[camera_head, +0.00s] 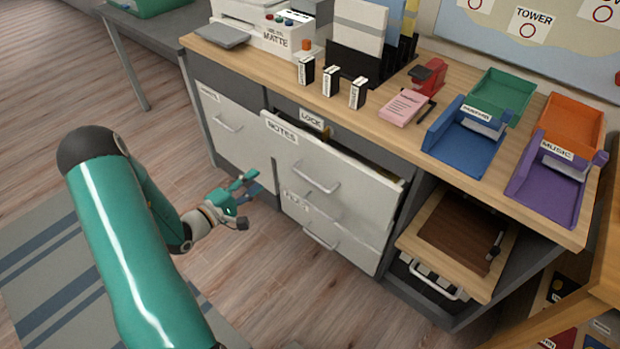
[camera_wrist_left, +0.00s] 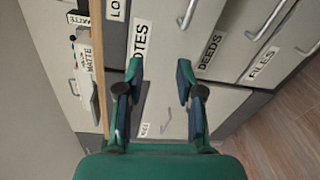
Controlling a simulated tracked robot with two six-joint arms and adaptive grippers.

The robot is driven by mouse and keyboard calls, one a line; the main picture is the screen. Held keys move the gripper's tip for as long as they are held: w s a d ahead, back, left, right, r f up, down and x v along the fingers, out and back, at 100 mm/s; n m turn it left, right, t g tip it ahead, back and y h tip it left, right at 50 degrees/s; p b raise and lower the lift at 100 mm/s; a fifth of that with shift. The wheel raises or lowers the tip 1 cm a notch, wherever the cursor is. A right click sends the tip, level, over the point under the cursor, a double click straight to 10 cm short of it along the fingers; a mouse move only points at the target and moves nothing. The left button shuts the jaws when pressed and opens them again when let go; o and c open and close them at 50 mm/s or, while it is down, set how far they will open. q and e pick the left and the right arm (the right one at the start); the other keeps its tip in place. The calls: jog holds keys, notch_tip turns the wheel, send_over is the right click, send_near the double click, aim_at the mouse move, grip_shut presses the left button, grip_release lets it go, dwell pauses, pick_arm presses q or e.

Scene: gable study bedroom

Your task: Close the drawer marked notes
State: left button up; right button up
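The drawer marked NOTES (camera_head: 345,172) is pulled partway out of the desk cabinet in the head view, with a dark gap above its pale front. Its bar handle (camera_head: 318,182) is on the front. The NOTES label (camera_wrist_left: 141,40) also shows in the left wrist view, just beyond the fingers. My left gripper (camera_head: 254,182) is open and empty, low to the left of the drawer front and apart from it as far as I can tell. In the left wrist view its two fingers (camera_wrist_left: 159,70) are spread. My right gripper is not in view.
Drawers labelled DEEDS (camera_wrist_left: 210,51) and FILES (camera_wrist_left: 262,62) lie below. A LOCK label (camera_head: 312,119) is above. The desktop (camera_head: 390,138) holds trays, small boxes and a printer (camera_head: 262,28). A wooden pull-out shelf (camera_head: 440,255) projects at right. Open floor (camera_head: 265,285) lies in front.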

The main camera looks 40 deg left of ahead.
pick_arm(q)
jog(key=s+d+f+m+p, duration=0.1)
jog(key=d+m, duration=0.2)
jog(key=d, duration=0.1)
jog(key=g+p, duration=0.1)
jog(key=p, duration=0.1)
send_near(310, 179)
jog(key=w, duration=0.3)
jog(key=w+f, duration=0.1)
jog(key=w, duration=0.2)
jog(key=w+f, duration=0.1)
jog(key=w, duration=0.3)
jog(key=shift+f, duration=0.25)
grip_shut()
jog(key=shift+a, duration=0.1)
